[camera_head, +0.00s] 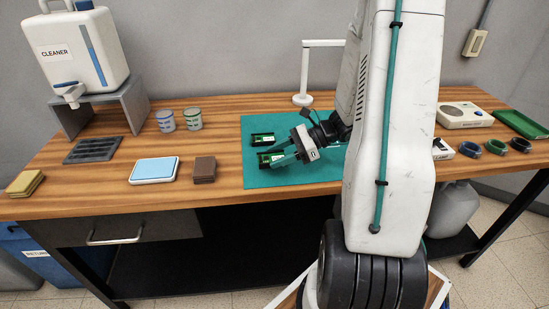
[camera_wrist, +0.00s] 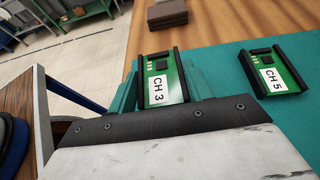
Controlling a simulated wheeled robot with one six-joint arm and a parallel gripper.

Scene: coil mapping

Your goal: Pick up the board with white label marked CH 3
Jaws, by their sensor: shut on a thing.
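The green board with the white label CH 3 (camera_wrist: 160,82) sits between the teal fingers of my gripper (camera_wrist: 160,92) in the wrist view. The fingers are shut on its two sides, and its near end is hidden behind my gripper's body. A second green board with the white label CH 5 (camera_wrist: 272,74) lies on the teal mat (camera_wrist: 222,62) to the right, apart from my gripper. In the head view my gripper (camera_head: 282,156) is at the mat's left part, with the CH 3 board (camera_head: 270,157) at its fingers. The CH 5 board (camera_head: 262,139) lies just behind. I cannot tell whether the held board touches the mat.
Brown blocks (camera_head: 204,170) and a pale blue pad (camera_head: 154,170) lie left of the mat on the wooden table (camera_head: 225,185). A white lamp stand (camera_head: 303,98) stands behind the mat.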

